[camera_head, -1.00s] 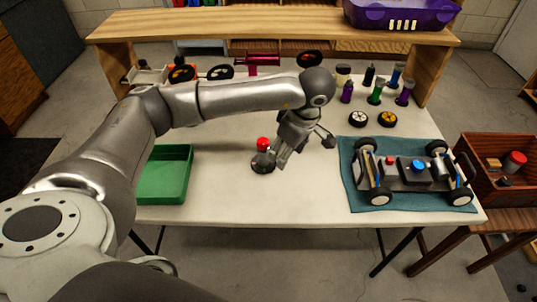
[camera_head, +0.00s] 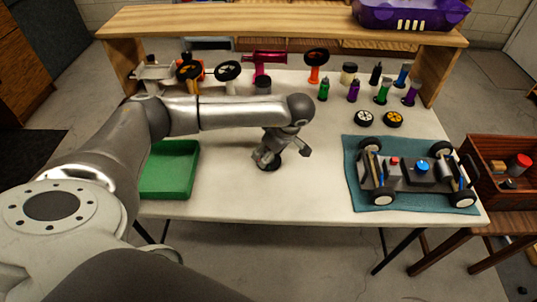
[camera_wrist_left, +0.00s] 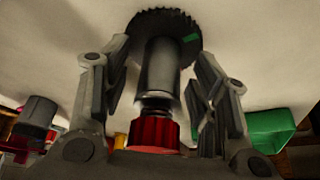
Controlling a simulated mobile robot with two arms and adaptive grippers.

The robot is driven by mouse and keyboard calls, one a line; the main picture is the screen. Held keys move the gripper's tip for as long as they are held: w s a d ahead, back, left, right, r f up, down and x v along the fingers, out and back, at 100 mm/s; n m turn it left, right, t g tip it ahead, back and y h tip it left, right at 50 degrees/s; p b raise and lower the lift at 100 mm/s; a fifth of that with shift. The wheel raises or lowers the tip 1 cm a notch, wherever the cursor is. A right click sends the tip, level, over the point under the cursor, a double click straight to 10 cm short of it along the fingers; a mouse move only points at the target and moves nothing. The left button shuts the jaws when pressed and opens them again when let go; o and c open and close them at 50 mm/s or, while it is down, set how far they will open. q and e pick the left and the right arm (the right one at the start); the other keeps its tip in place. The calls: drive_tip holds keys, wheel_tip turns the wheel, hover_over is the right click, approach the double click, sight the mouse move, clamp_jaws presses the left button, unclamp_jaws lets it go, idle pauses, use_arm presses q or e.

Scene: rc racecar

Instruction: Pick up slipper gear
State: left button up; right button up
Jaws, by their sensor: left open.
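The slipper gear shows in the left wrist view as a dark toothed disc (camera_wrist_left: 172,22) with a grey metal shaft (camera_wrist_left: 158,78) and a red knob (camera_wrist_left: 154,134). In the head view only its dark disc (camera_head: 274,165) shows on the white table, and the rest is hidden by my gripper. My left gripper (camera_head: 276,155) is open, directly over the gear. In the left wrist view its two fingers (camera_wrist_left: 160,62) stand on either side of the shaft, with small gaps showing. My right gripper is in neither view.
A green tray (camera_head: 172,170) lies left of the gripper. A racecar chassis (camera_head: 415,175) sits on a teal mat (camera_head: 350,165) at the right. Bottles, wheels (camera_head: 364,118) and a magenta tool (camera_head: 262,64) stand along the back. The table front is clear.

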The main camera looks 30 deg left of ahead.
use_arm(q)
drive_tip(key=shift+f, duration=0.2)
drive_tip(key=c, duration=1.1)
drive_tip(key=shift+r, duration=0.1)
drive_tip(key=shift+c, duration=0.2)
